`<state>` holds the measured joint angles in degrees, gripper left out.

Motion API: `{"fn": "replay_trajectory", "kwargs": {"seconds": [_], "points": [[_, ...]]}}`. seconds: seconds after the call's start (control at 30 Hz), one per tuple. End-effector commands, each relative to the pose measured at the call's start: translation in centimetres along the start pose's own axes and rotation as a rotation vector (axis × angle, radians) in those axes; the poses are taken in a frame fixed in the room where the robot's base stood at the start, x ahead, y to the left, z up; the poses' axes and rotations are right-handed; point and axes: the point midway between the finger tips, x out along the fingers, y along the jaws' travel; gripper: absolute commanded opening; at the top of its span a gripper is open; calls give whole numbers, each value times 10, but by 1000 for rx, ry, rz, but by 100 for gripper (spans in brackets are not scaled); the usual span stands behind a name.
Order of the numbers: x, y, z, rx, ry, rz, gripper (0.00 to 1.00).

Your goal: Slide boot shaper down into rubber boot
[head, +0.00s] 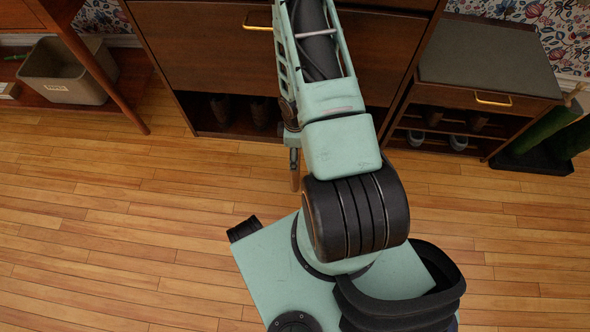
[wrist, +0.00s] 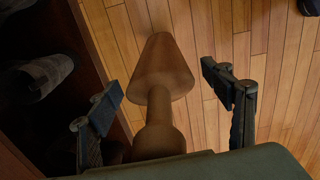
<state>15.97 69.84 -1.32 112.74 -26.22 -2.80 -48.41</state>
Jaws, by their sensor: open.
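A brown wooden piece, which looks like the boot shaper (wrist: 160,75), shows in the wrist view, with a wide tapered end, a narrow neck and a thicker part nearer my gripper. My gripper (wrist: 163,80) is open, one finger on each side of the shaper, with a visible gap at both sides. In the head view my arm hides most of this area; only a narrow brown piece (head: 295,172) shows beside the arm. Dark green shapes that look like rubber boots (head: 548,127) stand on a black tray at the right in the head view. Their openings are hard to make out.
A wooden cabinet (head: 195,50) with shoes in its low opening stands ahead. A smaller grey-topped cabinet (head: 487,55) stands right of it, beside the boots. A grey bin (head: 65,72) sits on a low shelf at left. The wooden floor (head: 110,220) is clear at left.

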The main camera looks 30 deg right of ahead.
Motion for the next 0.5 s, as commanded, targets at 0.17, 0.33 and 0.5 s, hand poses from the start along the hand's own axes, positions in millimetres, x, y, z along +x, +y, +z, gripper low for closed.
{"fn": "replay_trajectory", "kwargs": {"seconds": [0.17,0.33,0.5], "points": [[3,0,0,-1,0,1,74],[3,0,0,-1,0,1,62],[3,0,0,-1,0,1,44]]}}
